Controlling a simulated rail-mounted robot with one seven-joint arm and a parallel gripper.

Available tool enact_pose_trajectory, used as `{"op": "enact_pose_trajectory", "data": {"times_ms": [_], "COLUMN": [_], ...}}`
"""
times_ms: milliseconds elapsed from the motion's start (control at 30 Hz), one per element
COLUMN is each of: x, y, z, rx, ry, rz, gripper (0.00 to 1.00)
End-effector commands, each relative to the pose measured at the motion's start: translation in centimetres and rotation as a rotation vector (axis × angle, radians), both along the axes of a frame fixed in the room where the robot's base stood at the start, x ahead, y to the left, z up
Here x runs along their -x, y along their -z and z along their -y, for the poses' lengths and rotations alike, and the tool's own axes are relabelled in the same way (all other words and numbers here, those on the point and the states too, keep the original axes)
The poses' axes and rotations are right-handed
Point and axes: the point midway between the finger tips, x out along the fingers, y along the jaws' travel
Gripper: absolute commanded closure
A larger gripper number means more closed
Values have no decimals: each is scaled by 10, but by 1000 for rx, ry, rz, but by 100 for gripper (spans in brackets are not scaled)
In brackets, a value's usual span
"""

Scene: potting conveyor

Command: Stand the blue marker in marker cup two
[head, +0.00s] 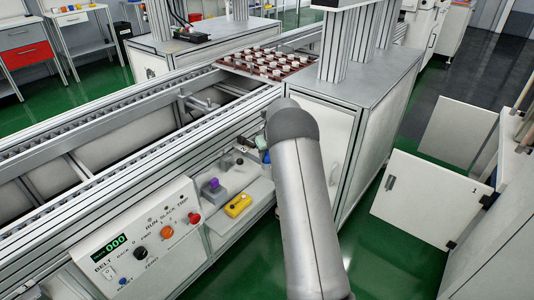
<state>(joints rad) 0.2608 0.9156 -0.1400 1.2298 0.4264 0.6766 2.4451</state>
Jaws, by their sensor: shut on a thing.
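My arm rises through the middle of the view, and its bend hides what is beyond it. My gripper is not clearly visible behind the arm. A small teal-green piece and dark parts show just left of the bend; I cannot tell whether they belong to the gripper or to something else. I cannot make out the blue marker. A grey block (212,196) with a purple piece (213,184) on top sits on the pale side shelf (262,189). I cannot tell which thing is marker cup two.
A yellow block (238,205) lies on the shelf's front part. A control panel (145,245) with knobs and a red button stands left of it. The conveyor (120,135) runs behind, with a brown tray (222,62) of pale pots. An open cabinet door (425,200) stands at right.

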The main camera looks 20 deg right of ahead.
Motion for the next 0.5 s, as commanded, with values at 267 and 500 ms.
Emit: {"op": "enact_pose_trajectory", "data": {"times_ms": [267, 500], "x": [0, 0], "y": [2, -1], "z": [0, 0], "rx": [0, 0], "ry": [0, 0], "rz": [-1, 0], "gripper": [52, 52]}}
